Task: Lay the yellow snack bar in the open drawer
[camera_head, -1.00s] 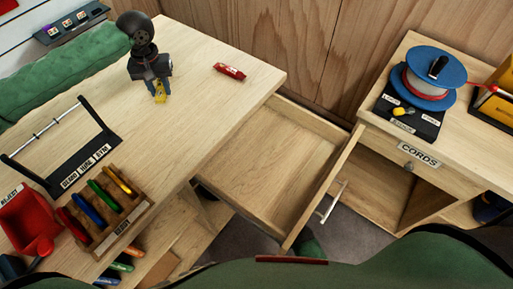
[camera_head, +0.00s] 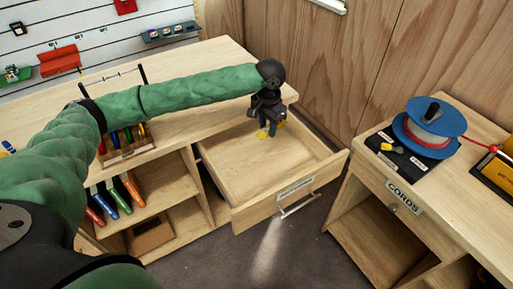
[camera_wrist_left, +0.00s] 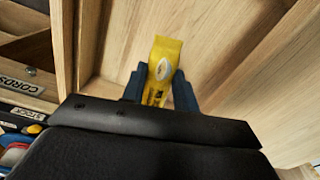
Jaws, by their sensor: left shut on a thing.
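My left gripper (camera_head: 268,127) is shut on the yellow snack bar (camera_wrist_left: 163,68), which stands out between the two dark fingers in the left wrist view. In the head view only small yellow parts of the bar show at the fingertips. The gripper points down over the back part of the open drawer (camera_head: 245,170). The drawer is pulled out of the wooden bench and its visible floor is bare. I cannot tell whether the bar touches the drawer floor. My right gripper is not in view.
The bench top (camera_head: 205,62) lies behind the drawer, under my left arm. A rack of coloured items (camera_head: 125,150) stands on it. To the right, a cabinet labelled CORDS (camera_head: 403,197) carries a blue spool (camera_head: 430,122). Grey floor lies between.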

